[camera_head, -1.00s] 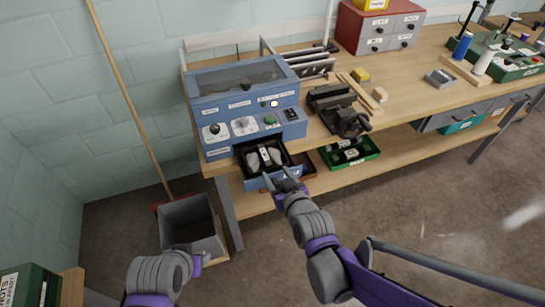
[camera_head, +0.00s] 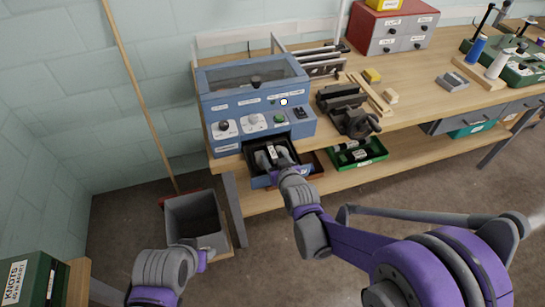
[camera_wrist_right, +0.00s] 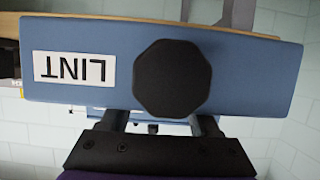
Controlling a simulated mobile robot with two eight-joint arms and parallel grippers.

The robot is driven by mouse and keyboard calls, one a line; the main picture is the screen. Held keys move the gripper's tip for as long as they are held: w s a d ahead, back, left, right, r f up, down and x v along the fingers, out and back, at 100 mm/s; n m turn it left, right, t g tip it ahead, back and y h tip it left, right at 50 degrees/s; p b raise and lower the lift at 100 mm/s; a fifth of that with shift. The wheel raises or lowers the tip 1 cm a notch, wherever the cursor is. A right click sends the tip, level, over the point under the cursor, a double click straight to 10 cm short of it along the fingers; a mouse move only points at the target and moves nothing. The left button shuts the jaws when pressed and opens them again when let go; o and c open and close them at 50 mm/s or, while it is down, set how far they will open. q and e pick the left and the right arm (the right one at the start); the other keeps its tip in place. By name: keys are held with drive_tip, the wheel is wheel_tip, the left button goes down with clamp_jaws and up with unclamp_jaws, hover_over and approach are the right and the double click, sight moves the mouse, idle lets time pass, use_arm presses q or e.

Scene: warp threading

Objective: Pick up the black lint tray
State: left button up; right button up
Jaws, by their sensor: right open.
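The black lint tray (camera_head: 253,168) sits in the pulled-out drawer of the blue machine, with pale grey lint and a white label inside. The drawer's blue front (camera_wrist_right: 255,75) fills the right wrist view, with an upside-down LINT label (camera_wrist_right: 68,68) and a black knob (camera_wrist_right: 172,78). My right gripper (camera_head: 280,167) is at the drawer's front edge.
The blue machine (camera_head: 255,105) stands on the wooden bench (camera_head: 425,80). A green tray (camera_head: 375,152) lies on the shelf below, right of the drawer. A grey bin (camera_head: 197,220) stands on the floor at the left. A broom handle (camera_head: 140,90) leans against the wall.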

clamp_jaws()
idle(0.4)
